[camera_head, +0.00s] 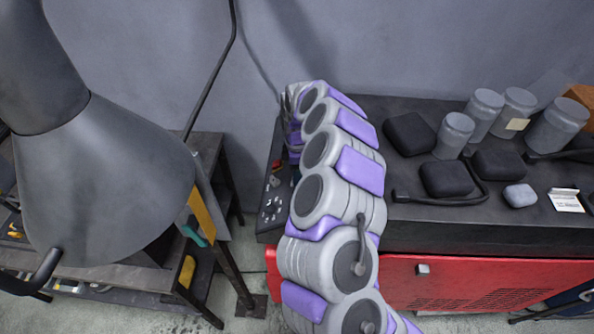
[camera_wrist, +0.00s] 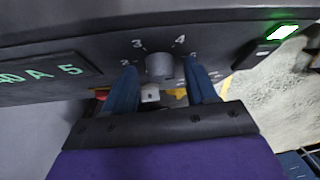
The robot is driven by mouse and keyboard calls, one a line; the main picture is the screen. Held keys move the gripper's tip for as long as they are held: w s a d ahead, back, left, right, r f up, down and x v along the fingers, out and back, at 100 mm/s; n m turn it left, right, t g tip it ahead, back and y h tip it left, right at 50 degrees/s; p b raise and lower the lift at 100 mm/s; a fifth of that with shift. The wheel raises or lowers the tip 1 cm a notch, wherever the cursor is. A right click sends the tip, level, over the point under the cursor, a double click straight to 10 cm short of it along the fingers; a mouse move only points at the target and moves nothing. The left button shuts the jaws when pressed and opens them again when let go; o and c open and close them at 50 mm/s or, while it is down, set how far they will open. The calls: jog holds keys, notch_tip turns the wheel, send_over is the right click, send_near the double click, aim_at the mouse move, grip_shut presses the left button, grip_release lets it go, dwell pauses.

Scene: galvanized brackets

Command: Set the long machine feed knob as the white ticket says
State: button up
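A grey round knob (camera_wrist: 160,66) sits on a dark panel in the wrist view, with pale numbers around it; 3 and 4 show above it, and others at the sides are partly covered. I cannot make out a pointer mark on the knob. My gripper (camera_wrist: 163,88) is open, its two blue fingers on either side of the knob with a gap to each. In the head view my arm hides the gripper's fingertips and this knob. A white ticket (camera_head: 566,201) stands on the black machine top at the right; its print is too small to read.
A dark display (camera_wrist: 45,72) with green characters lies left of the knob, and a lit green lamp (camera_wrist: 282,32) to the right. Grey jars (camera_head: 454,135) and black pads (camera_head: 447,178) stand on the machine top. A large grey cone-shaped hood (camera_head: 105,185) fills the left.

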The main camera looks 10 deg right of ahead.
jog(key=c, duration=1)
jog(key=shift+w+r, duration=0.1)
jog(key=shift+r, duration=0.05)
jog(key=shift+d+m+t, duration=0.1)
jog(key=shift+m+t, duration=0.2)
jog(key=shift+m, duration=0.1)
jog(key=shift+m+t+b, duration=0.3)
jog(key=o, duration=1)
jog(key=shift+o, duration=0.2)
jog(key=shift+a, duration=0.2)
